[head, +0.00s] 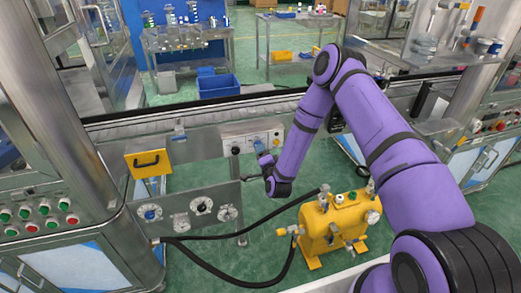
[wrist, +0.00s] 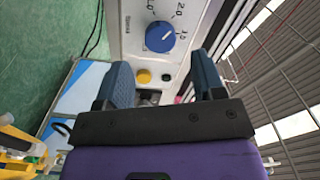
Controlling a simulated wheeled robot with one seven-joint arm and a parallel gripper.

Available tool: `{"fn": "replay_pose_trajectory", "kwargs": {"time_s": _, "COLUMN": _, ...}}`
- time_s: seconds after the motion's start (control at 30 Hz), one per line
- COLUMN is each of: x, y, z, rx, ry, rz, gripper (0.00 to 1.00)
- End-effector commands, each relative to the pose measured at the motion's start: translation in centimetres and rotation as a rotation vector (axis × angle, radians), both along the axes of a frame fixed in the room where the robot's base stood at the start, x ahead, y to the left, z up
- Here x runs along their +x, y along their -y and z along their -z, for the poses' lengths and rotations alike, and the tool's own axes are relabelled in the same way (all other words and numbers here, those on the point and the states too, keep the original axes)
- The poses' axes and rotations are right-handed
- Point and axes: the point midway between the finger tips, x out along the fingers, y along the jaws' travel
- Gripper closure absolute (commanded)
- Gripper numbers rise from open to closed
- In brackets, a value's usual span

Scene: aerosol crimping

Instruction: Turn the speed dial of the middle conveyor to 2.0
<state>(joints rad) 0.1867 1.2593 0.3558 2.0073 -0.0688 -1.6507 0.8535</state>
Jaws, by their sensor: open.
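The blue speed dial (wrist: 160,37) sits on a light control panel (wrist: 133,35), in the upper middle of the wrist view. Its white pointer line slants up and right, roughly between the 2.0 and 3.0 marks; I cannot read the exact setting. My gripper (wrist: 161,72) is open and empty, its two dark blue fingers apart. In the wrist view the dial lies beyond the gap between the fingertips, with no visible contact. In the head view my gripper (head: 265,160) is at the conveyor-side panel (head: 238,130), partly covering its lower right.
A yellow button (wrist: 143,75) and a black button are on the panel below the dial. A yellow pump unit (head: 330,225) with black hoses stands on the floor. A metal plate with round gauges (head: 202,206) is at the left. The conveyor (head: 190,120) runs behind.

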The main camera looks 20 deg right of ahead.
Motion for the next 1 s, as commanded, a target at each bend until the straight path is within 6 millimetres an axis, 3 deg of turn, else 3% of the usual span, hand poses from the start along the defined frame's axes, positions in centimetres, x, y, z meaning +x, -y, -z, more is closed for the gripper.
{"fn": "replay_pose_trajectory", "kwargs": {"time_s": 0.2, "x": -4.0, "y": 0.0, "z": 0.0, "rx": 0.0, "ry": -0.003, "rz": 0.0, "gripper": 0.37}}
{"fn": "replay_pose_trajectory", "kwargs": {"time_s": 0.4, "x": -5.8, "y": 0.0, "z": 0.0, "rx": -0.001, "ry": -0.001, "rz": 0.0, "gripper": 0.37}}
{"fn": "replay_pose_trajectory", "kwargs": {"time_s": 1.0, "x": -6.0, "y": 0.0, "z": -0.3, "rx": -0.005, "ry": -0.001, "rz": -0.004, "gripper": 0.37}}
